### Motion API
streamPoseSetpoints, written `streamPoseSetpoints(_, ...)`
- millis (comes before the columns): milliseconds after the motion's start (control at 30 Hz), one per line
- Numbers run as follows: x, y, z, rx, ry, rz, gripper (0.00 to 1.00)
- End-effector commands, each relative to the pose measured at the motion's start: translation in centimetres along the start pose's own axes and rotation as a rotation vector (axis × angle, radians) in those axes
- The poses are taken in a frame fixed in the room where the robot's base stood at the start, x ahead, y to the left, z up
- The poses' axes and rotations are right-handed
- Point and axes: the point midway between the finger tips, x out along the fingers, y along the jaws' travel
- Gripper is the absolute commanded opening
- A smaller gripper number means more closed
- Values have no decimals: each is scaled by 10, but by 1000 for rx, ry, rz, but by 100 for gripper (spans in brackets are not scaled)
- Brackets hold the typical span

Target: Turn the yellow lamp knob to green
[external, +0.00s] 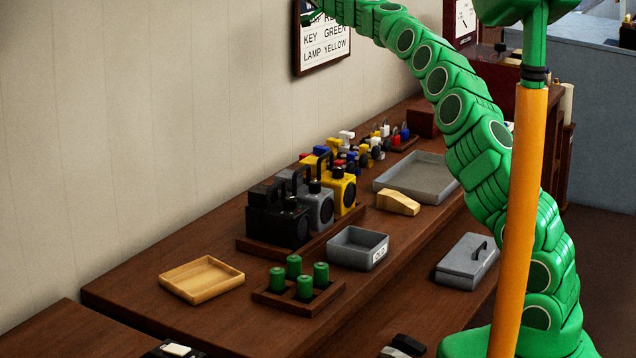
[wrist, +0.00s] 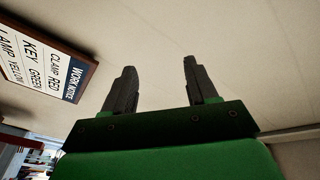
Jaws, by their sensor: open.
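The yellow lamp (external: 341,190) stands on the wooden bench in the external view, at the right end of a row with a grey lamp (external: 318,207) and a black lamp (external: 278,222). It has a dark handle and a dark round part on its side. A small dark piece on its top may be the knob; its setting is too small to tell. My gripper (wrist: 160,66) is open and empty in the wrist view, facing the bare wall. My arm reaches high in the external view, so the gripper is well above and away from the lamp.
A wall sign (external: 325,45) reads KEY GREEN and LAMP YELLOW; it also shows in the wrist view (wrist: 40,55). Green cylinders (external: 304,287), a wooden tray (external: 202,279), a grey bin (external: 357,248) and a large grey tray (external: 416,178) stand around the lamps.

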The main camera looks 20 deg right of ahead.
Motion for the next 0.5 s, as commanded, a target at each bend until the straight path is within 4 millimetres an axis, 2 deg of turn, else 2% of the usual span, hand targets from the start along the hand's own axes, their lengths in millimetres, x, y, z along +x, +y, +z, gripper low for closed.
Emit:
streamPoseSetpoints(100, 2, -19, 54, -110, -177, -60, 58)
streamPoseSetpoints(233, -6, -22, 117, -218, -393, -89, 58)
streamPoseSetpoints(367, -27, -8, 178, -315, -621, -77, 58)
streamPoseSetpoints(500, -62, 24, 232, -402, -874, -14, 58)
